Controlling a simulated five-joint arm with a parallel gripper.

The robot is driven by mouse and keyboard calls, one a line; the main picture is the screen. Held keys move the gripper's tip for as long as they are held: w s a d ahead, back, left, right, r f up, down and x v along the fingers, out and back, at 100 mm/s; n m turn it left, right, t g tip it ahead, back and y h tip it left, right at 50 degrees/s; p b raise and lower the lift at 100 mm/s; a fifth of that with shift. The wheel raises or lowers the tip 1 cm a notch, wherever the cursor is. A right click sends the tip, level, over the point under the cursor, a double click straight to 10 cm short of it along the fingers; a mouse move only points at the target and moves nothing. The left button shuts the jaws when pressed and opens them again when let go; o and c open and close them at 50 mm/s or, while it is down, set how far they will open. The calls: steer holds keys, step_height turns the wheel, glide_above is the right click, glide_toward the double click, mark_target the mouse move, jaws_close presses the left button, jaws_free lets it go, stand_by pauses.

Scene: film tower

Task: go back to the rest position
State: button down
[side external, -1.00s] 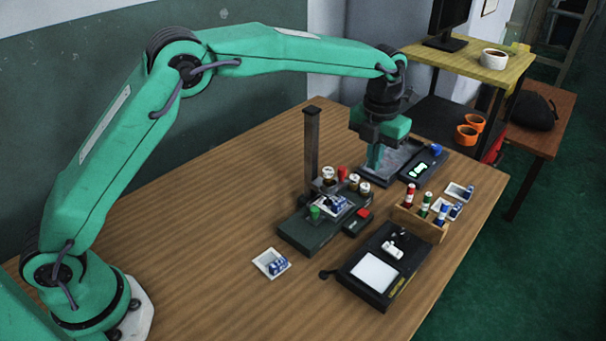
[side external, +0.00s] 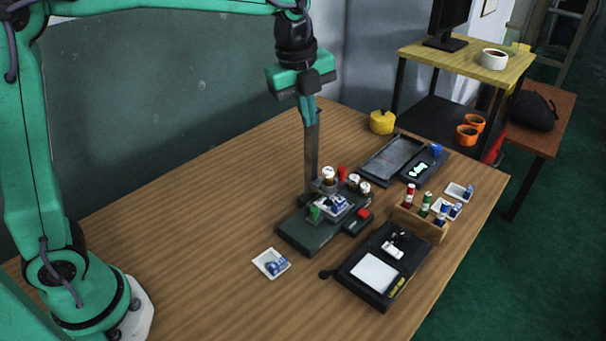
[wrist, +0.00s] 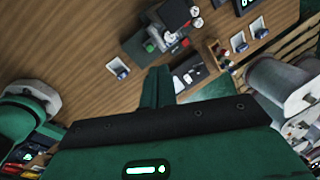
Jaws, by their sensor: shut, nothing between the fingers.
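My gripper (side external: 309,122) is shut and empty. In the side external view it hangs high, pointing down, in front of or beside the top of the dark upright post (side external: 311,160) of the dark green device (side external: 300,232); I cannot tell whether they touch. In the wrist view the shut fingers (wrist: 157,88) show as a green wedge over the table, with small objects beyond them.
The device carries several small bottles. A black box with a white panel (side external: 374,274), a wooden rack (side external: 420,224), a grey tray (side external: 391,157), a yellow pot (side external: 382,122) and a white dish (side external: 271,263) stand on the table (side external: 190,235). The table's left part is clear.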

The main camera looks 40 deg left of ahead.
steer(key=s+a+f+n+t, duration=0.1)
steer(key=s+a+n, duration=0.4)
steer(key=s+n, duration=0.6)
steer(key=s+a+f+n+t, duration=0.1)
steer(key=s+a+n, duration=0.4)
steer(key=s+n, duration=0.6)
steer(key=shift+s+f+n+t, duration=0.15)
steer(key=shift+s+n+t, duration=0.25)
steer(key=shift+t, duration=0.3)
stand_by(0.4)
